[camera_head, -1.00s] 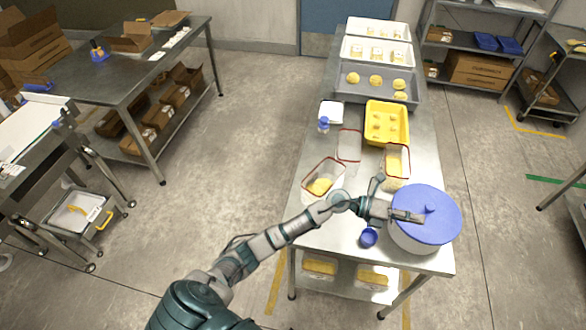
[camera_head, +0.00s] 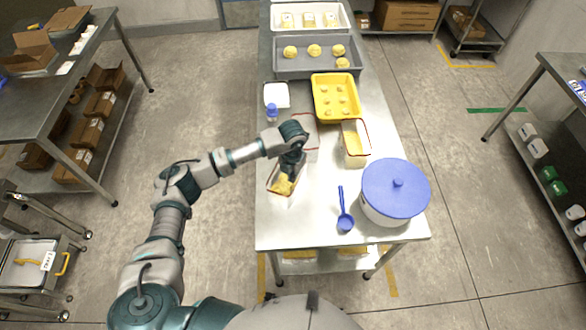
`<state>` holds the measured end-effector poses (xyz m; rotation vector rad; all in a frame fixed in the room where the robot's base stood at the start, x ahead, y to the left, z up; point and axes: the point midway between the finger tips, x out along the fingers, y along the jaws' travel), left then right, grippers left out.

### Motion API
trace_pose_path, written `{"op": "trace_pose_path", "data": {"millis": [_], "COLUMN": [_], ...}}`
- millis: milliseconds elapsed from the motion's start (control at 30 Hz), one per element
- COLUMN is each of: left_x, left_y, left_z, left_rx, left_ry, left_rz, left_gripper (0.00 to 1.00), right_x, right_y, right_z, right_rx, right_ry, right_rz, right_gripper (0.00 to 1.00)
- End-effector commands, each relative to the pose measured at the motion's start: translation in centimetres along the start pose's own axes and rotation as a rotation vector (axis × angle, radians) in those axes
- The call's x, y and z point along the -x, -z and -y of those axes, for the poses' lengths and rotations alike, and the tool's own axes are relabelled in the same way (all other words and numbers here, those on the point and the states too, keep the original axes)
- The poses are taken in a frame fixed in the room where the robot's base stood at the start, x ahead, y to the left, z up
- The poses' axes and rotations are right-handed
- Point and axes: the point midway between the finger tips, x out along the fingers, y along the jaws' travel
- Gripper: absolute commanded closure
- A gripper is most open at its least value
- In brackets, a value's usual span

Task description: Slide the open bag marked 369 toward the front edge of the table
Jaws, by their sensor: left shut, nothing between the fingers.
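Three clear open bags with red rims are on the steel table. The front-left bag (camera_head: 284,187) holds yellow contents. The right bag (camera_head: 355,146) also holds yellow contents, and a third bag (camera_head: 311,142) behind the gripper looks empty and is partly covered by my arm. No mark 369 can be read on any of them. My left gripper (camera_head: 291,177) points down at the front-left bag and covers its back part. It is shut with nothing held; I cannot tell whether its tips are inside the bag or touching it. My right gripper is out of view.
A yellow tray (camera_head: 335,115), a white tray (camera_head: 277,95) and a blue-capped bottle (camera_head: 271,113) are behind. The table's front edge (camera_head: 320,244) has bare steel before the bags.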

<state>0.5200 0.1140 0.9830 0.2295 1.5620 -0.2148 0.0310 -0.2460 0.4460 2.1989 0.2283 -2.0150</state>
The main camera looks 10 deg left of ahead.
Motion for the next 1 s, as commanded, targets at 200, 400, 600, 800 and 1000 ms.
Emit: {"op": "trace_pose_path", "data": {"millis": [200, 400, 600, 800, 1000], "left_x": [-4.3, -3.8, -4.0, -4.1, -4.1], "left_y": [0.3, 3.1, 3.9, 4.0, 4.0], "left_z": [-0.1, 0.2, 0.4, 0.1, 0.0], "left_rx": [0.0, -0.002, -0.002, -0.001, -0.001], "left_ry": [0.002, 0.001, -0.001, 0.001, 0.003], "left_rz": [-0.002, 0.0, 0.0, 0.0, 0.001], "left_gripper": [1.0, 1.0, 1.0, 1.0, 1.0], "right_x": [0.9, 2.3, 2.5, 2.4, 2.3], "right_y": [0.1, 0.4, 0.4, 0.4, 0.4], "right_z": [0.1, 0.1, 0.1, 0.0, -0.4], "right_rx": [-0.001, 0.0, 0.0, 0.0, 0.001], "right_ry": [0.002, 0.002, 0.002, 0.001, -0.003], "right_rz": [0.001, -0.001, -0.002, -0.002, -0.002], "right_gripper": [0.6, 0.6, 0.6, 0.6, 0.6]}}
